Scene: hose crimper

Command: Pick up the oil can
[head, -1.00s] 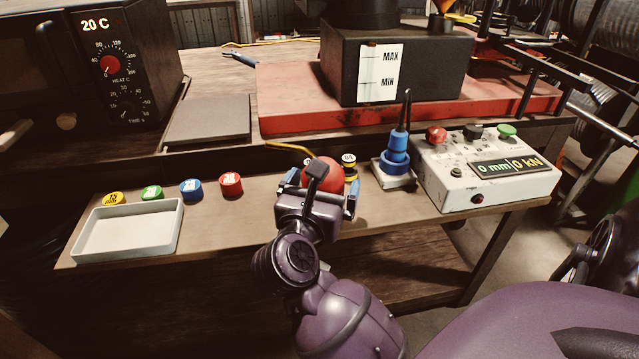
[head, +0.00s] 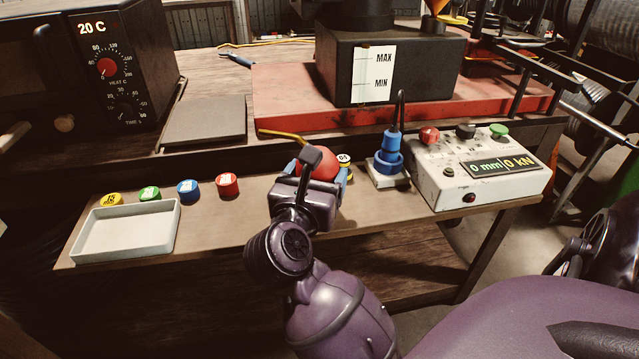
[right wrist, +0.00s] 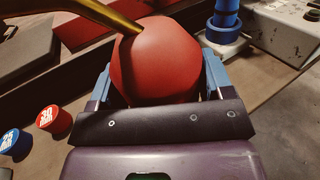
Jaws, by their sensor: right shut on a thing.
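The oil can is a round red body (head: 318,165) with a thin brass spout that points up and left in the head view. It fills the middle of the right wrist view (right wrist: 158,62), with the spout running off to the upper left. My right gripper (head: 315,180) is shut on the oil can, with one blue finger on each side of the red body. The wrist hides the can's lower part in the head view, and I cannot tell whether it still touches the shelf. My left gripper is not in view.
A white tray (head: 80,256) and several coloured round dies, one of them red (head: 228,186), lie left on the shelf. A yellow-black die (head: 345,161) is close right of the can. A blue plug (head: 388,152) and a control box (head: 440,190) stand further right.

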